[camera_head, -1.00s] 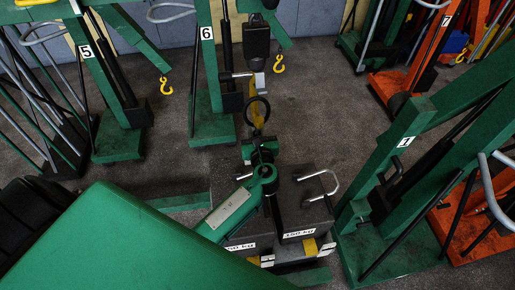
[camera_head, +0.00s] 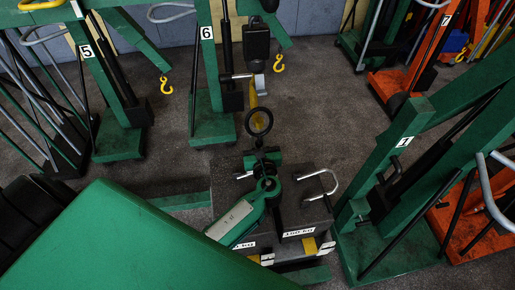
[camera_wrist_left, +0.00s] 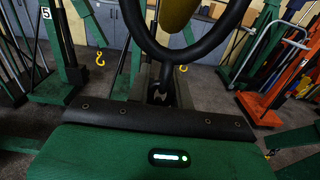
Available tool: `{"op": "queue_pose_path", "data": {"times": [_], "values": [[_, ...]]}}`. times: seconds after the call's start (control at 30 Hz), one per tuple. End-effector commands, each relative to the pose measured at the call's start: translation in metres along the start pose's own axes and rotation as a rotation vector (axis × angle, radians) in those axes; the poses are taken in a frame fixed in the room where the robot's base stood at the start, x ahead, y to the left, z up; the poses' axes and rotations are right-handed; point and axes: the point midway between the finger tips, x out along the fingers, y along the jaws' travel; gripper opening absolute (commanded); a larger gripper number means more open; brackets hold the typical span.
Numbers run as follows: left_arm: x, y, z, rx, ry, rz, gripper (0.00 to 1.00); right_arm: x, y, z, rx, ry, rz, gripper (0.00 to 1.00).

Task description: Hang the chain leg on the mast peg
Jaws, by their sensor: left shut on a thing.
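My left gripper (camera_head: 262,160) is at the end of a green arm from the lower left. It is shut on the chain leg, by the stem below its black ring (camera_head: 259,122). The ring stands up beyond the fingers and also shows large in the left wrist view (camera_wrist_left: 143,40). A yellow part (camera_head: 258,94) shows just beyond the ring; I cannot tell if it joins it. A black block (camera_head: 256,40) with a short grey bar (camera_head: 238,76) stands above the ring in the picture; I cannot tell if this bar is the mast peg. My right gripper is out of view.
Dark weights with a bent handle (camera_head: 318,186) lie below the gripper. A green crane marked 1 (camera_head: 385,170) stands close on the right. Cranes marked 5 (camera_head: 118,145) and 6 (camera_head: 205,110) stand behind, with yellow hooks. Open floor (camera_head: 320,105) lies between.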

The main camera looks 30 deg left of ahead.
Motion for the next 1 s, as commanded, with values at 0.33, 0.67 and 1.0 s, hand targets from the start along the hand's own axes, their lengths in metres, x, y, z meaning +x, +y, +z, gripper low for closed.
{"op": "queue_pose_path", "data": {"times": [0.33, 0.67, 1.0], "values": [[-0.016, 0.0, 0.002, -0.003, -0.001, 0.001, 0.0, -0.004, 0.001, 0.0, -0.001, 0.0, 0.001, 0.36], [-0.031, 0.0, 0.001, -0.001, 0.0, 0.0, 0.0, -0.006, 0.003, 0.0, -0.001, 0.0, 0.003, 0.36], [-0.043, 0.0, 0.001, -0.001, -0.001, 0.001, 0.0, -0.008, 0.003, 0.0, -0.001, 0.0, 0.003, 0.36]]}}
